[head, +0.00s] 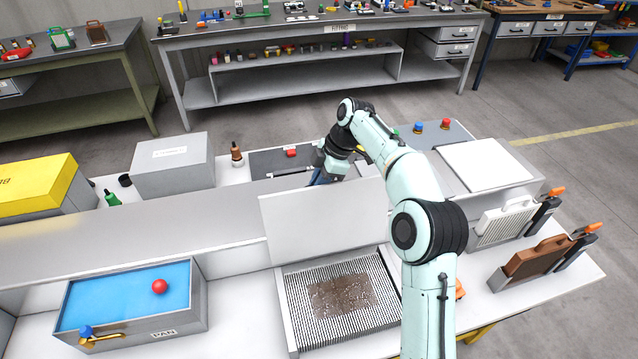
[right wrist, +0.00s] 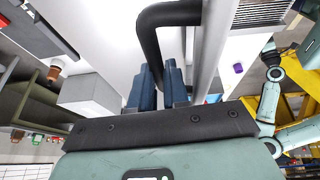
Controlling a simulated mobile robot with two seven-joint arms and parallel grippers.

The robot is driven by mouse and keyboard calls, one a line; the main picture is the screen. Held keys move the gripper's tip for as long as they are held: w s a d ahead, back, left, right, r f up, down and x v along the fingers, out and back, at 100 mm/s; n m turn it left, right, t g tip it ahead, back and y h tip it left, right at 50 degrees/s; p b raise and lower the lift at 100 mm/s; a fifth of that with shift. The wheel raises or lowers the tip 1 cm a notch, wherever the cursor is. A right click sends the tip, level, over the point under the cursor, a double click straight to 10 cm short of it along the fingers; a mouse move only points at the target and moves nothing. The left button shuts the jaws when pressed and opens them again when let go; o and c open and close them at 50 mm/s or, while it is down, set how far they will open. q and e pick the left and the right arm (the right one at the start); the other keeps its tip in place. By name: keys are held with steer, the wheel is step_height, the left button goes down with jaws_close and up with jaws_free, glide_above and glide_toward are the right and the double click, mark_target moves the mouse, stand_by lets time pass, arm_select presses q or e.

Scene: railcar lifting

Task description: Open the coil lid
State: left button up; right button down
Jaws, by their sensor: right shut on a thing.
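The coil lid (head: 325,222) is a pale flat panel standing raised and tilted at the back edge of the open coil box. The coil (head: 295,308) below shows its rows of fins, with a brown dirty patch (head: 340,294) in the middle. My right arm reaches over the box, and my right gripper (head: 322,178) is behind the lid's top edge, partly hidden by it. In the right wrist view, the blue fingers (right wrist: 160,85) are closed on a black bent handle (right wrist: 150,38). My left gripper shows in neither view.
A blue-filled pan (head: 115,298) with a red ball (head: 159,286) stands left of the coil. A grey box (head: 172,168) and a dark mat (head: 268,160) lie behind. A white panel (head: 484,165) and brushes (head: 540,257) are at the right.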

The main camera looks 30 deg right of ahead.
steer(key=c, duration=1.5)
jaws_free()
steer(key=shift+w+d+f, duration=0.25)
steer(key=shift+w, duration=0.1)
steer(key=shift+c, duration=0.2)
steer(key=o, duration=0.4)
steer(key=shift+w+f, duration=0.1)
steer(key=shift+w, duration=0.1)
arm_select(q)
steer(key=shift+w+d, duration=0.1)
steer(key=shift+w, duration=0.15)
arm_select(e)
steer(key=shift+w, duration=0.2)
